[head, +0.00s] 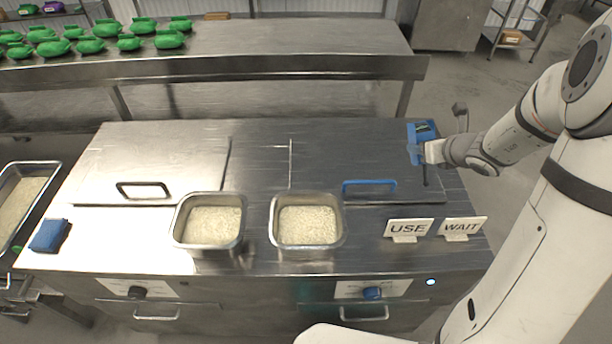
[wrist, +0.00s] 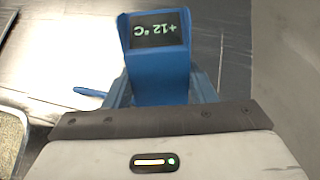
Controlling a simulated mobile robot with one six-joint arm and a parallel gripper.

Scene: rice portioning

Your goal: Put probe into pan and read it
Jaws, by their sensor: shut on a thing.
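My gripper (head: 421,151) is at the right end of the steel counter, shut on a blue probe (head: 425,130). In the wrist view the blue probe (wrist: 160,75) sits between the fingers, and its dark display reads +12 °C, upside down. In the head view a thin dark stem points down below the gripper; whether its tip touches the counter I cannot tell. Two steel pans of rice stand at the counter's front: a left pan (head: 178,232) and a right pan (head: 341,233). The probe is apart from both, behind and right of the right pan.
A USE sign (head: 408,229) and a WAIT sign (head: 462,228) stand at the front right. Two lids have a black handle (head: 143,185) and a blue handle (head: 369,184). A folded blue cloth (head: 49,236) lies front left. Several green bundles (head: 90,45) lie on the rear table.

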